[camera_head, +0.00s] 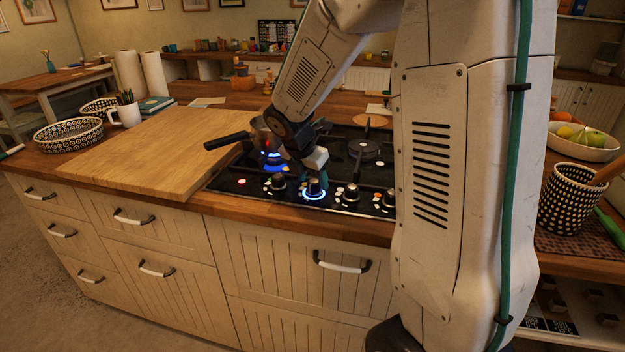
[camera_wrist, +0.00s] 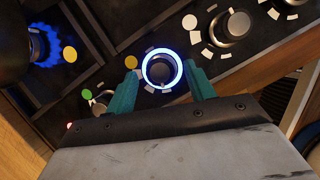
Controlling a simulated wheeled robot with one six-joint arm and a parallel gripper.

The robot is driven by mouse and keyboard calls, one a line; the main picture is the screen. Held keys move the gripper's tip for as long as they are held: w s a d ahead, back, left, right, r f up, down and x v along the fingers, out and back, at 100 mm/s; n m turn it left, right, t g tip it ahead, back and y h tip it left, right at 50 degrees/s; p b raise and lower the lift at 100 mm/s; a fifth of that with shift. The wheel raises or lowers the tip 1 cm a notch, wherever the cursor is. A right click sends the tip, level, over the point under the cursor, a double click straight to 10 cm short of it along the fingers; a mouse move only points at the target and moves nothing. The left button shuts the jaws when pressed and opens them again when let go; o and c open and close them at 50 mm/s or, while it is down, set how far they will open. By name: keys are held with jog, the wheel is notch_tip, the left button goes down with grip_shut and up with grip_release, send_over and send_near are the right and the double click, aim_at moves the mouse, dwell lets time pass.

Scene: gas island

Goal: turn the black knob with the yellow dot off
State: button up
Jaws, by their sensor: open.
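The black knob (camera_wrist: 161,73) with a glowing blue ring sits between the two teal fingers of my gripper (camera_wrist: 163,84) in the wrist view. A yellow dot (camera_wrist: 131,62) lies just left of it on the panel. My gripper is open, with a finger on each side of the knob; I cannot tell whether either finger touches it. In the head view the lit knob (camera_head: 314,189) is on the front strip of the black hob (camera_head: 346,198), under my gripper (camera_head: 309,180). A blue flame (camera_head: 273,157) burns at the left burner, beneath a pan (camera_head: 262,138).
A neighbouring knob (camera_wrist: 102,99) by a green dot (camera_wrist: 87,95) is close to the left finger. Another knob (camera_wrist: 235,24) is up right. The pan's black handle (camera_head: 227,141) sticks out over the wooden board (camera_head: 150,150). My arm hides the hob's right side.

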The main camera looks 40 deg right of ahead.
jog(key=shift+d+f, duration=0.15)
jog(key=shift+f, duration=0.3)
jog(key=c, duration=1)
